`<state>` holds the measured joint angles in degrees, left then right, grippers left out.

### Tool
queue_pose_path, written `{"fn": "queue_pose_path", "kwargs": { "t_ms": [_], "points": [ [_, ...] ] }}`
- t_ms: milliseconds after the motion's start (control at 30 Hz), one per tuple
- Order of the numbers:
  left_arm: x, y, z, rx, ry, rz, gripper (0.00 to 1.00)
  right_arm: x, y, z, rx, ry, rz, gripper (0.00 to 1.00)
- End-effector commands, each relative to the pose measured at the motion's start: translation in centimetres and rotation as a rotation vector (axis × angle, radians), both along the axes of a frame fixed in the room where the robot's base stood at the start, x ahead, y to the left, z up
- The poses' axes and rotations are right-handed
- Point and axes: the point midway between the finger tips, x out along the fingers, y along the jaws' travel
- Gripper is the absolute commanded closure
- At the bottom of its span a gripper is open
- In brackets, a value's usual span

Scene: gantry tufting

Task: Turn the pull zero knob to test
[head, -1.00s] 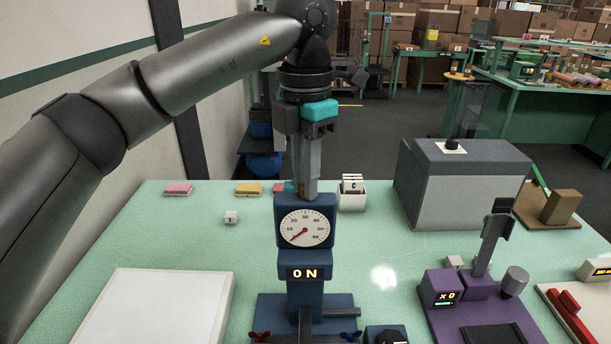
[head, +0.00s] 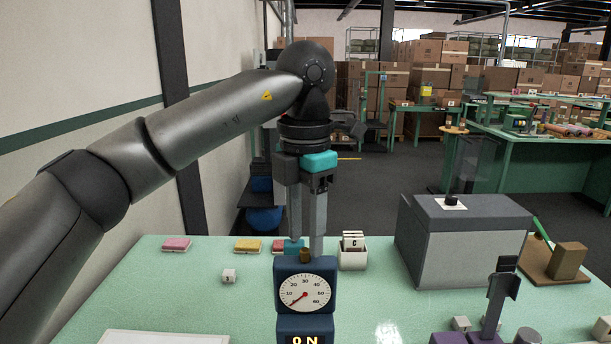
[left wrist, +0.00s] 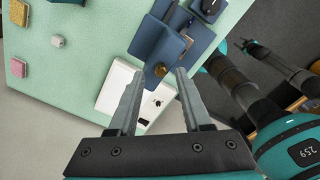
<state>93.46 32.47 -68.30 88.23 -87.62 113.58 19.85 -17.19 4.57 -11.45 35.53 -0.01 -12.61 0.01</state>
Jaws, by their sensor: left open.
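The blue gauge stand (head: 280,299) has a white dial with a red pointer low on its left side, and a lit ON display partly cut off at the bottom edge. A small brass knob (head: 305,256) stands on its top; I cannot read any marking for it. The knob also shows in the left wrist view (left wrist: 160,70). My left gripper (head: 306,246) points down over the stand, open, its fingertips apart close to the knob. In the left wrist view the knob appears between the open fingertips (left wrist: 159,73), not gripped. The depth gap is hard to judge.
Behind the stand are a white card holder (head: 353,258), a pink block (head: 176,244), a yellow block (head: 248,245) and a small white cube (head: 229,275). A large grey box (head: 465,250) stands to the right. The table left of the stand is mostly clear.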

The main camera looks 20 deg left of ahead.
Motion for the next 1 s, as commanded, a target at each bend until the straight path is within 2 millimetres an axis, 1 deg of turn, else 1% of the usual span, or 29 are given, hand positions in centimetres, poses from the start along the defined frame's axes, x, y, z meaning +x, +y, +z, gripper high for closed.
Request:
{"fn": "queue_pose_path", "kwargs": {
  "t_ms": [33, 200, 400, 533, 633, 733, 833, 1000],
  "points": [
    [0.0, -0.1, 1.2, -0.001, -0.004, -0.002, 0.51, 0.0, 0.0, 0.0, 0.0, 0.0, 0.0, 0.5],
    [0.0, 0.0, 4.9, 0.001, -0.006, 0.0, 0.51, 0.0, 0.0, 0.9, 0.0, 0.0, 0.0, 0.5],
    [0.0, 0.0, 8.9, 0.001, -0.004, 0.001, 0.51, 0.0, 0.0, 1.9, 0.0, 0.0, 0.0, 0.5],
    [0.0, 0.0, 11.1, 0.0, -0.004, 0.0, 0.51, 0.0, 0.0, 2.6, 0.0, 0.0, 0.0, 0.5],
    [0.0, 0.0, 12.3, 0.001, -0.002, 0.001, 0.51, 0.0, 0.0, 3.0, 0.0, 0.0, 0.0, 0.5],
    [0.0, -0.1, 13.1, 0.0, 0.0, -0.001, 0.51, 0.0, 0.0, 3.2, 0.0, 0.0, 0.0, 0.5],
    [0.0, 0.0, 13.4, 0.0, 0.0, -0.002, 0.51, 0.0, 0.0, 3.3, 0.0, 0.0, 0.0, 0.5],
    [0.0, 0.0, 13.4, 0.0, 0.0, -0.002, 0.51, 0.0, 0.0, 3.3, 0.0, 0.0, 0.0, 0.5]
  ]
}}
